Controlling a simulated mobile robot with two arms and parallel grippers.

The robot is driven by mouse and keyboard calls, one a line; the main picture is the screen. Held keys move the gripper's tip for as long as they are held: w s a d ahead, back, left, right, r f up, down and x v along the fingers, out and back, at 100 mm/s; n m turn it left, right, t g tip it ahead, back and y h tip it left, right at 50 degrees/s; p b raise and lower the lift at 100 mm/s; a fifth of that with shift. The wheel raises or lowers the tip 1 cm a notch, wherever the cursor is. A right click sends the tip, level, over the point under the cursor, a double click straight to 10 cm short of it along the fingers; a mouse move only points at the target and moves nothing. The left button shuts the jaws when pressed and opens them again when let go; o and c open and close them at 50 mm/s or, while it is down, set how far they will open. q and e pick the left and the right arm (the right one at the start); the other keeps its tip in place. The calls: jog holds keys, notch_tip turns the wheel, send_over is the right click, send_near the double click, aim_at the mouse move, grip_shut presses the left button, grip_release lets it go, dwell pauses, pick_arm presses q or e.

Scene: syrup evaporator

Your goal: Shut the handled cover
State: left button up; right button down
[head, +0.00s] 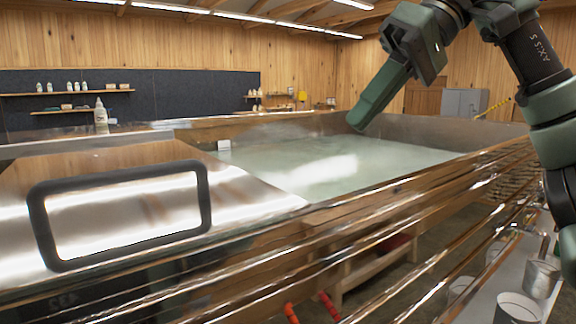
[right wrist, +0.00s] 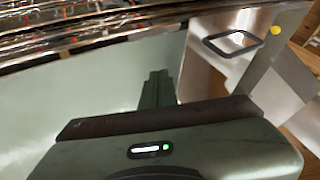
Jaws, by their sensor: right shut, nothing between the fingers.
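The handled cover (head: 245,200) is a shiny metal sheet at the left of the head view, with a thick dark loop handle (head: 203,197). It lies over the left part of a long metal pan, and pale greenish liquid (head: 350,160) is exposed to its right. My right gripper (head: 362,118) is above the liquid, shut and empty, right of the cover and apart from it. The right wrist view shows the shut fingers (right wrist: 157,88) over the liquid, with the cover (right wrist: 203,72) and its handle (right wrist: 233,43) to the right. My left gripper is not in view.
Shiny metal rails (head: 400,205) run along the pan's near side. Metal pots (head: 517,307) stand at the lower right. A white bottle (head: 101,115) stands behind the cover. Wall shelves (head: 65,93) are far back. The space above the liquid looks clear apart from my arm.

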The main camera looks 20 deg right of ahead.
jog(key=f, duration=0.1)
jog(key=a+f, duration=0.2)
jog(key=shift+s+a, duration=0.2)
jog(key=shift+s, duration=0.05)
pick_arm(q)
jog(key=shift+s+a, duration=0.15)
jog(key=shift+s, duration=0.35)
pick_arm(e)
jog(key=w+a+f, duration=0.1)
jog(key=a+f, duration=0.3)
jog(key=a, duration=0.3)
jog(key=shift+w+f, duration=0.2)
jog(key=shift+f, duration=0.1)
